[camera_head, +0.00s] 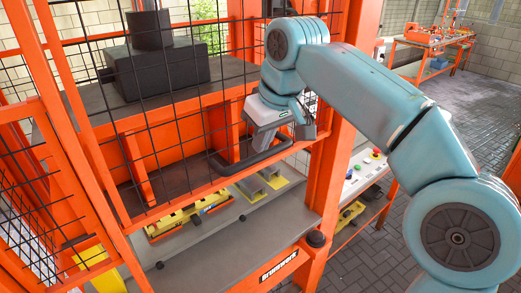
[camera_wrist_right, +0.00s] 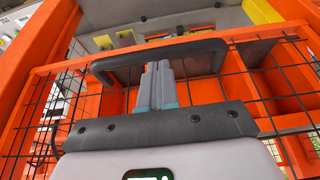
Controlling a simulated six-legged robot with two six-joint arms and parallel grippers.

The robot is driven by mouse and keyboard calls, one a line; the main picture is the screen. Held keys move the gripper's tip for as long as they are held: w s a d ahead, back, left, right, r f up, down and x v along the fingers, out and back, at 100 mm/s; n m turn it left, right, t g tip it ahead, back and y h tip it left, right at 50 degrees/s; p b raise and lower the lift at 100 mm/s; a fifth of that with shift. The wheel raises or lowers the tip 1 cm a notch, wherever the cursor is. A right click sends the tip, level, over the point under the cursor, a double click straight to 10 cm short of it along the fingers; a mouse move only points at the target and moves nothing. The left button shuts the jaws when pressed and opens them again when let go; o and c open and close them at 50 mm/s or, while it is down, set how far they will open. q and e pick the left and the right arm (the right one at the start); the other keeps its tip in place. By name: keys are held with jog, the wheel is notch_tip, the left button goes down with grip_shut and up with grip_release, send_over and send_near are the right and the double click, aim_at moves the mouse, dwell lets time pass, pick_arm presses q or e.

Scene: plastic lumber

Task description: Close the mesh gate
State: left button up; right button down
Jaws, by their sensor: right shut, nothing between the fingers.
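The mesh gate (camera_head: 187,205) is an orange frame with black wire mesh, standing in front of the orange press in the head view. Its black bar handle (camera_head: 278,154) is at its lower right, and the handle also crosses the upper middle of the right wrist view (camera_wrist_right: 112,66). My right gripper (camera_wrist_right: 158,68) is shut and empty, with its grey fingers ending right at the handle bar. I cannot tell if they touch it. In the head view the gripper body hangs just above the handle and its fingertips are hard to make out. My left gripper is not in view.
An orange post (camera_head: 335,130) stands right of the gate, with a button panel (camera_head: 365,170) beyond it. Another mesh panel (camera_head: 50,165) is at the left. Yellow blocks (camera_head: 190,215) lie inside the press. Paved floor (camera_head: 380,250) is open at the right; an orange bench (camera_head: 430,40) stands behind.

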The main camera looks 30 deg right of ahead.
jog(key=shift+w+a+f, duration=0.15)
jog(key=shift+f, duration=0.65)
notch_tip(320, 180, down, 35)
jog(key=b, duration=2.4)
jog(key=shift+f, duration=0.15)
